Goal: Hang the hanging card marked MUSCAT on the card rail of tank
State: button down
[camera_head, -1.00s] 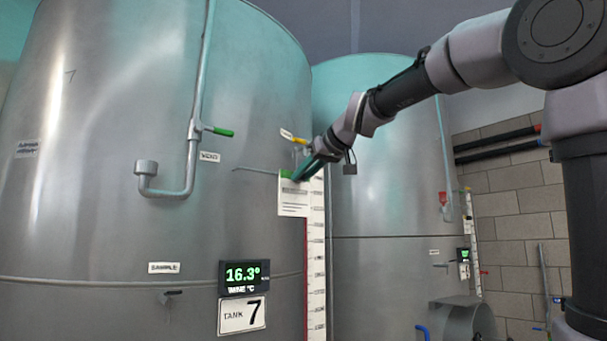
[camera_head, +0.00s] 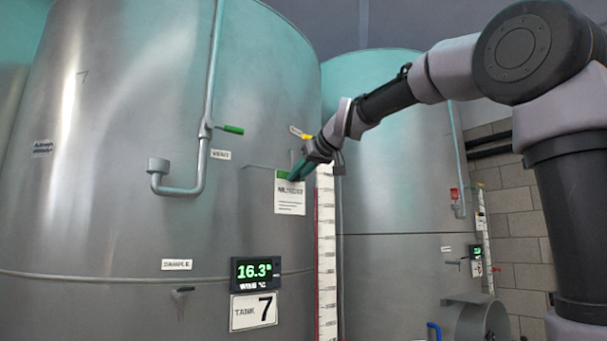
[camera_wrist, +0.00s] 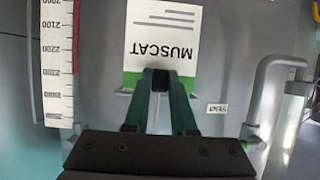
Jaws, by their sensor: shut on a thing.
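The white card (camera_head: 289,197) with a green top band hangs from my gripper (camera_head: 297,176) in front of tank 7 (camera_head: 120,110). In the wrist view the card (camera_wrist: 162,30) reads MUSCAT, upside down there. My gripper (camera_wrist: 160,80) is shut on its green edge. A thin grey rail (camera_head: 262,167) runs along the tank wall at about the height of the card's top. The card and fingers hide its right part. I cannot tell whether the card touches the rail.
A measuring scale (camera_head: 326,240) stands just right of the card. A yellow-handled fitting (camera_head: 299,132) is above it. A bent pipe (camera_head: 185,190) with a green-handled valve (camera_head: 230,129) is to the left. The display (camera_head: 257,272) and number plate (camera_head: 256,311) are below. A second tank (camera_head: 400,180) stands behind.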

jog(key=shift+r+x, duration=0.25)
jog(key=shift+x, duration=2.15)
jog(key=shift+r+x, duration=0.2)
jog(key=shift+x, duration=2.15)
jog(key=shift+w+a, duration=0.1)
jog(key=shift+w, duration=0.1)
jog(key=c, duration=0.7)
grip_release()
jog(key=shift+o, duration=0.2)
